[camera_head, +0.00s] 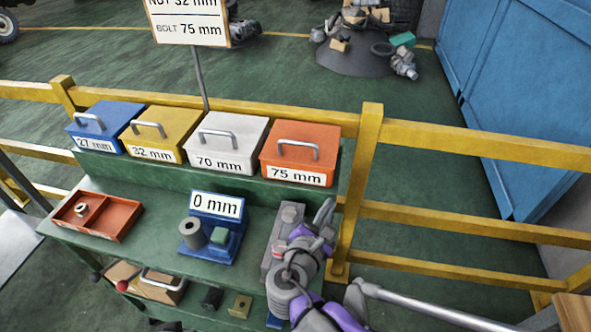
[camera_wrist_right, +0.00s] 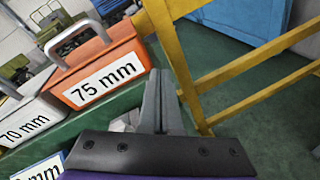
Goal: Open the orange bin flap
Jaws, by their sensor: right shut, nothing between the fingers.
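The orange bin (camera_head: 301,145) stands at the right end of a row of bins on the raised green shelf. Its sloping flap carries a grey handle (camera_head: 299,149) and lies down over the bin, with a 75 mm label below. In the right wrist view the orange bin (camera_wrist_right: 110,58) is at the upper left, its handle (camera_wrist_right: 75,38) pointing towards the camera. My right gripper (camera_head: 327,211) is in front of the bin and a little to its right, apart from the handle. Its fingers (camera_wrist_right: 158,85) are shut and empty. My left gripper is not in view.
White (camera_head: 228,138), yellow (camera_head: 160,131) and blue (camera_head: 103,125) bins stand left of the orange one. A yellow railing post (camera_head: 361,190) rises close to its right. A blue 0 mm stand (camera_head: 215,225) and a red tray (camera_head: 112,218) occupy the bench below.

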